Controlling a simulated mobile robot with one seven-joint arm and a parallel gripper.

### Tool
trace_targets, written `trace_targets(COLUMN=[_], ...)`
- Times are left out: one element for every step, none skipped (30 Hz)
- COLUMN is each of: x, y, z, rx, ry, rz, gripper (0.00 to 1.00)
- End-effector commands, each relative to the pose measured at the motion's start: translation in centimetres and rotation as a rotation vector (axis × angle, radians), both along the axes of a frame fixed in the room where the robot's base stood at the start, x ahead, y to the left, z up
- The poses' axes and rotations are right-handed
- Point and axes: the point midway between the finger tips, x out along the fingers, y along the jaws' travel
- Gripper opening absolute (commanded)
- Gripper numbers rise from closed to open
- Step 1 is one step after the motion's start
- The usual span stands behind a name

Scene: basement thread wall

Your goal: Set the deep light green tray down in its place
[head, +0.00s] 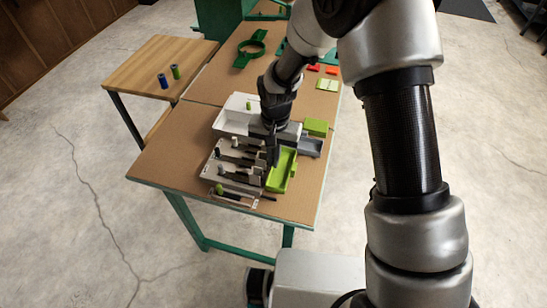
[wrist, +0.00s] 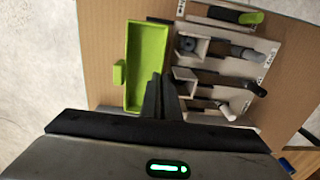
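The deep light green tray (head: 290,172) is at the front right of the brown-topped table, beside the pale tool holder. In the wrist view the tray (wrist: 148,50) is a long open box with a small green tab on its left side, and it looks empty. My gripper (head: 272,162) is at the tray's left side. In the wrist view its two dark fingers (wrist: 162,78) are close together at the tray's right wall, one on each side of it. I cannot tell whether the tray's underside touches the table top.
The pale holder (wrist: 215,64) with dark-handled tools stands close beside the tray. A white bin (head: 232,118), a grey tray (head: 312,147) and a light green box (head: 317,127) are behind. Blue (head: 163,81) and green (head: 175,72) spools stand on the side table.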

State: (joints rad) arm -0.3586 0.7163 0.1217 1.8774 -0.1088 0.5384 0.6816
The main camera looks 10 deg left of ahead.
Motion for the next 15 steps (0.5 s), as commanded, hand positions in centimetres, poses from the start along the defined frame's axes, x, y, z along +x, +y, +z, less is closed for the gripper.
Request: trace_targets(x=[-0.01, -0.01, -0.01, 0.01, 0.01, 0.00, -0.01, 0.00, -0.01, 0.00, -0.01, 0.00, 0.00, 0.01, 0.00], y=[0.00, 0.00, 0.00, 0.00, 0.01, 0.01, 0.02, 0.04, 0.09, 0.12, 0.16, 0.20, 0.23, 0.27, 0.31], z=[-0.31, -0.44, -0.61, -0.46, -0.39, -0.40, -0.41, -0.41, -0.41, -0.41, -0.41, -0.40, -0.40, -0.40, -0.39], rx=[0.000, 0.000, 0.000, 0.000, 0.000, 0.000, 0.000, 0.001, 0.001, 0.002, 0.003, 0.003, 0.004, 0.004, 0.005], ry=[0.000, 0.000, 0.000, 0.000, 0.000, 0.000, 0.000, 0.000, 0.000, 0.000, -0.001, -0.001, -0.002, -0.002, -0.002], rz=[0.000, 0.000, 0.000, 0.000, 0.000, 0.000, 0.000, 0.000, 0.001, 0.001, 0.001, 0.001, 0.002, 0.002, 0.002], gripper=[0.00, 0.00, 0.00, 0.06, 0.11, 0.17, 0.22, 0.24, 0.24, 0.24, 0.24, 0.24, 0.24, 0.24, 0.24])
